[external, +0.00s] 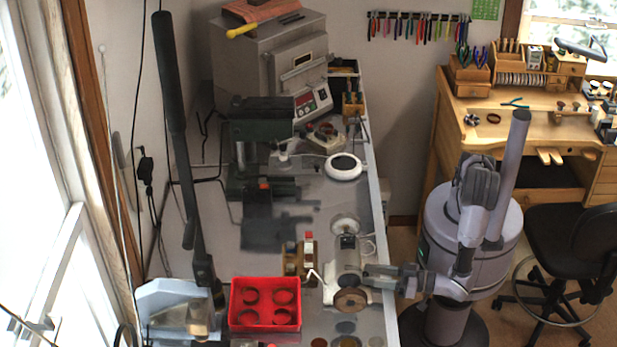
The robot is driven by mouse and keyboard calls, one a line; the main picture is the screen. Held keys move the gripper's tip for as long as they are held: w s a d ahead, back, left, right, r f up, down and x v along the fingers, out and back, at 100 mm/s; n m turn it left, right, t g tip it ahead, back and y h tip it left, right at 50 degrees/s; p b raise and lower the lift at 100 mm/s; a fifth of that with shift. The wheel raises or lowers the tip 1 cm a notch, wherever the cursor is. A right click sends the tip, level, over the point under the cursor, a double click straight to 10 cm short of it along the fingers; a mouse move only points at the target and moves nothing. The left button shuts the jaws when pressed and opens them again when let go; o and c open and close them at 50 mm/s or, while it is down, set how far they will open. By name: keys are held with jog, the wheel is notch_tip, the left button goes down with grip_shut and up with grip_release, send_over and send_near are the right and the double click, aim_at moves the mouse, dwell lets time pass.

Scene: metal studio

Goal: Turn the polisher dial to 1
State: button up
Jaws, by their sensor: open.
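The polisher (347,258) is a grey bench machine near the right edge of the metal bench. It has a pale round wheel (345,226) at its far end and a brown wheel (350,301) at its near end. My gripper (368,277) reaches in from the right, its tips close to the polisher's right side. It is open; whether it touches the machine I cannot tell. The dial and its marks cannot be made out; my gripper may cover them.
A red tray (265,327) with round holes sits left of the polisher. A brass-coloured device (297,258) stands just left of it. A tall lever (180,130) rises at the left. A white round lamp (344,166) lies farther back. A black chair (575,250) stands right.

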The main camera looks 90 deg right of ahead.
jog(key=shift+c, duration=0.2)
grip_shut()
jog(key=shift+n+y, duration=0.3)
jog(key=n+y, duration=0.1)
jog(key=n+y+b, duration=0.2)
jog(key=shift+d+f+n+t+y, duration=0.2)
jog(key=shift+d+n+t+y, duration=0.1)
jog(key=shift+d+n+y+b, duration=0.15)
jog(key=shift+n+y+b, duration=0.35)
jog(key=shift+n+y, duration=0.45)
jog(key=shift+d+r+n+g+y+p, duration=0.1)
jog(key=shift+r+n+g+y+p, duration=0.15)
jog(key=shift+n+y+p, duration=0.3)
jog(key=shift+d+r+n+g+y+p, duration=0.1)
jog(key=shift+n+g+y+p, duration=0.2)
jog(key=shift+n+y, duration=0.35)
jog(key=shift+n+g+y+p, duration=0.25)
jog(key=shift+n+y+p, duration=0.45)
jog(key=shift+p, duration=0.35)
jog(key=shift+f+n+y, duration=0.1)
jog(key=shift+n+y, duration=0.15)
jog(key=shift+n, duration=0.1)
